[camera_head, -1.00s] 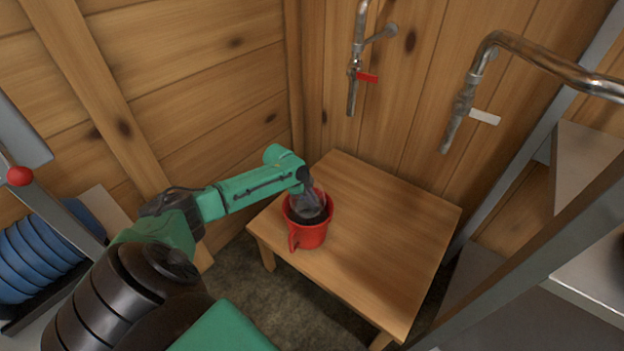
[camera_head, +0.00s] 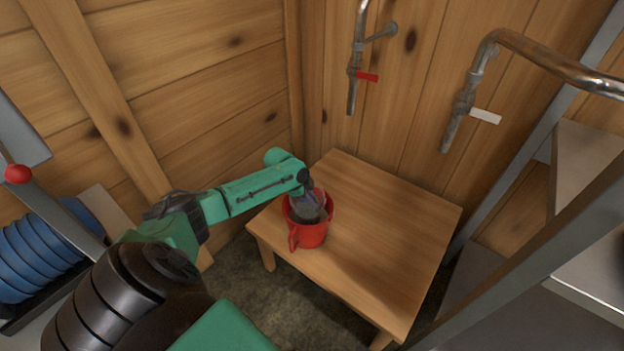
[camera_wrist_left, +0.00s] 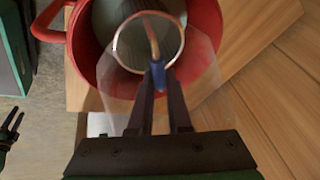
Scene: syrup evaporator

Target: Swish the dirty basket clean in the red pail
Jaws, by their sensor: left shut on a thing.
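The red pail (camera_head: 311,236) stands upright on the small wooden table (camera_head: 385,235), its handle facing me. It also shows in the left wrist view (camera_wrist_left: 207,50). My left gripper (camera_wrist_left: 158,85) is above the pail, shut on the blue part of the basket (camera_wrist_left: 183,45). The basket's round rim shows inside the pail's mouth, and its see-through side spreads below. I cannot tell whether dirt is on it, and the pail's water level is unclear. A small dark, pronged piece at the wrist view's left edge may be my right gripper; its jaws are unclear.
Two metal taps hang on the wall behind the table, one with a red lever (camera_head: 367,77), one with a white lever (camera_head: 485,117). Metal shelving (camera_head: 590,245) stands at the right. Blue discs (camera_head: 38,255) sit in a rack at the left. The table's right side is bare.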

